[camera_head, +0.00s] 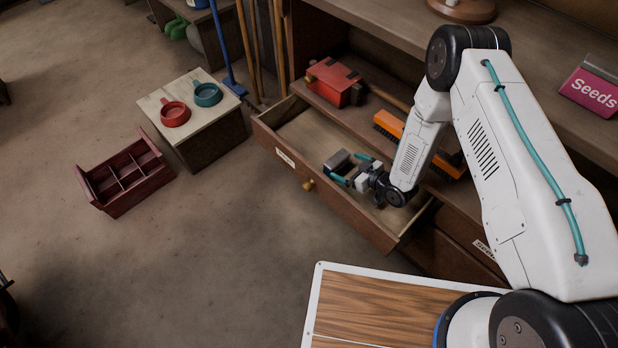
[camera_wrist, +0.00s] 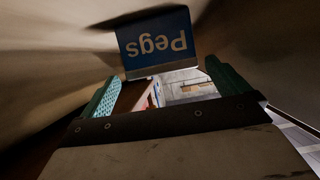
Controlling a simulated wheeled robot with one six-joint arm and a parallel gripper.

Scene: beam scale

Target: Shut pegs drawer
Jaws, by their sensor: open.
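The wooden drawer (camera_head: 352,205) stands pulled open under the bench, with a brass-coloured knob (camera_head: 308,185) and a small white label (camera_head: 285,158), too small to read, on its front. My gripper (camera_head: 350,169) is over the inside of the drawer, its teal fingers apart. In the wrist view, a blue sign-like face reading "Pegs" (camera_wrist: 156,42) appears upside down just beyond the open fingers (camera_wrist: 160,78). I cannot tell whether the fingers touch it. My arm hides the drawer's right part.
A red toolbox (camera_head: 333,82) and an orange brush (camera_head: 392,125) lie on the shelf behind the drawer. A low box (camera_head: 205,125) carries a red and a teal dish. A dark red divided tray (camera_head: 125,178) is on the floor. Floor in front of the drawer is clear.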

